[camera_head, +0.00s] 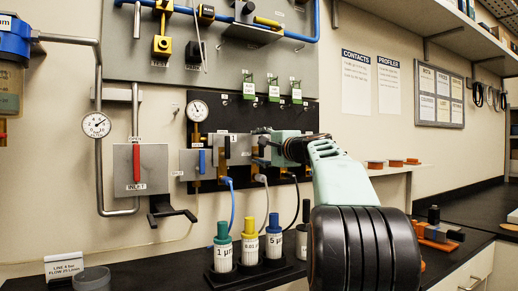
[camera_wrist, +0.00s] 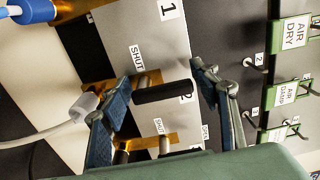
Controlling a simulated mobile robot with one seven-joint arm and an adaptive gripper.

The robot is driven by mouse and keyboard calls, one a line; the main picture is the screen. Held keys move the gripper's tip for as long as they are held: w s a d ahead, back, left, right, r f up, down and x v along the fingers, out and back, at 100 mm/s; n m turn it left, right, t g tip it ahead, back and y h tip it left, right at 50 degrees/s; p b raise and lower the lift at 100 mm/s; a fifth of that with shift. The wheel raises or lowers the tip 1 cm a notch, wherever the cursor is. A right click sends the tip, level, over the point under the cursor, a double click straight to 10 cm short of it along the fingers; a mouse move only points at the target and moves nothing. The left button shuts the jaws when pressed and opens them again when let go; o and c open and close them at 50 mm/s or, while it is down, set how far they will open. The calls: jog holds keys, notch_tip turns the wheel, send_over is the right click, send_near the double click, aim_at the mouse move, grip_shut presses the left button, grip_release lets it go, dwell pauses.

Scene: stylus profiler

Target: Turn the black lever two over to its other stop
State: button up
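The black lever two (camera_wrist: 164,91) shows in the wrist view as a short black bar in front of a grey plate, beside a label "2". It lies crosswise in the gap between the fingers of my gripper (camera_wrist: 166,74). My gripper is open, one blue-grey finger near each end of the bar. I cannot tell whether either finger touches it. SHUT labels show on the plate and lower down. In the head view my gripper (camera_head: 260,146) is at the valve panel, and my arm hides the lever there.
A blue lever (camera_head: 201,161) and a red-handled INLET valve (camera_head: 136,164) are left of my gripper. Blue, white and black hoses run from the panel to capped bottles (camera_head: 223,247) below. A white hose fitting (camera_wrist: 84,107) is close to the left finger. Green-tagged hooks (camera_wrist: 291,93) are at the right.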

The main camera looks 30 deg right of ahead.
jog(key=shift+o, duration=0.8)
jog(key=shift+s, duration=0.15)
jog(key=s, duration=1.1)
jog(key=shift+s+d, duration=0.2)
jog(key=shift+s, duration=0.2)
